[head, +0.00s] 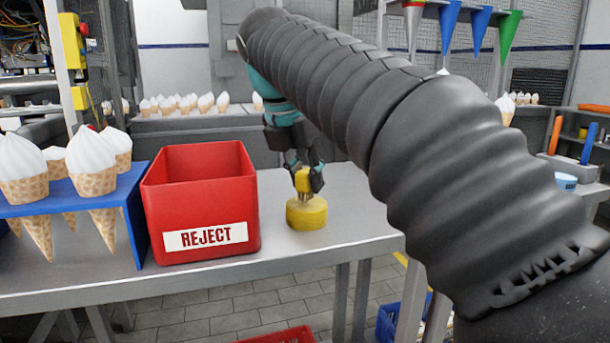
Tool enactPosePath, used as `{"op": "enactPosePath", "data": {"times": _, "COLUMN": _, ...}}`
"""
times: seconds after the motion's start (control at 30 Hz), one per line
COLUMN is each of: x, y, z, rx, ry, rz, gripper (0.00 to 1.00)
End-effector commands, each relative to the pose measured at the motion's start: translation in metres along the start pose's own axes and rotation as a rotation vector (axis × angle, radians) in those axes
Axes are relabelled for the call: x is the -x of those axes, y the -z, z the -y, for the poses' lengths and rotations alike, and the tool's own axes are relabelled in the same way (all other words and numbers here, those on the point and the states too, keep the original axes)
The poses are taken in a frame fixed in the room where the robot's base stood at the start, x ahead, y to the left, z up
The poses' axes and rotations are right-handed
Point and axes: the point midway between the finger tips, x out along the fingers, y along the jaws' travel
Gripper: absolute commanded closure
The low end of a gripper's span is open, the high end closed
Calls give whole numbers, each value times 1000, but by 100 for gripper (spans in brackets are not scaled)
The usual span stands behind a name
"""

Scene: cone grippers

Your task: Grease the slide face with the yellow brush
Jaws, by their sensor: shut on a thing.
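My gripper (304,180) hangs fingers-down over the table, shut on the yellow brush (302,181). The brush is upright, with a short yellow handle between the fingers. Its lower end is at the top of a round yellow tub (306,214) on the table. I cannot tell how far it reaches into the tub, or whether it only touches the top. I cannot make out the slide face in this view; my arm covers much of the right side.
A red REJECT bin (200,202) stands left of the tub on the grey table (352,213). A blue rack (134,215) of filled cones is farther left. At the right, a grey block (566,168) holds orange and blue handles. The table right of the tub is clear.

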Motion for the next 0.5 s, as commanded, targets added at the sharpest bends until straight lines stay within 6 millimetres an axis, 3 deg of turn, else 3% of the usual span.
{"op": "enactPosePath", "data": {"times": 0.5, "x": -5, "y": 2, "z": 0, "rx": 0, "ry": 0, "rz": 0, "gripper": 100}}
